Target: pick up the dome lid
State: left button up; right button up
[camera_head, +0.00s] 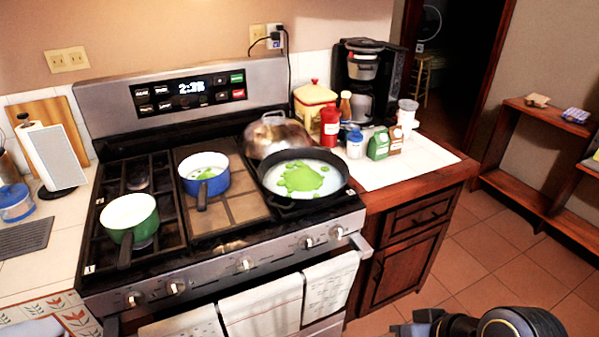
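The dome lid (279,139) is a shiny, brownish metal dome with a handle on top. It rests at the back right of the stove, behind the black skillet (303,180), which hides part of its lower front edge. Part of my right arm shows at the bottom right edge of the head view, well away from the lid. No gripper fingers can be made out there. My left arm and gripper are out of view.
The skillet holds green stuff. A blue pot (204,174) and a green pot (130,218) also sit on the stove. Jars, a red bottle (330,127) and a coffee maker (366,82) stand right of the lid. Towels hang in front.

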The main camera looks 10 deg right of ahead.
aim_at(263, 137)
jog(key=i+l, duration=0.15)
jog(key=l, duration=0.2)
jog(key=i+l+u, duration=0.1)
jog(key=l, duration=0.25)
jog(key=i+l, duration=0.15)
jog(key=l, duration=0.25)
jog(key=i+l+u, duration=0.1)
jog(key=l, duration=0.25)
jog(key=i+l, duration=0.15)
jog(key=l, duration=0.25)
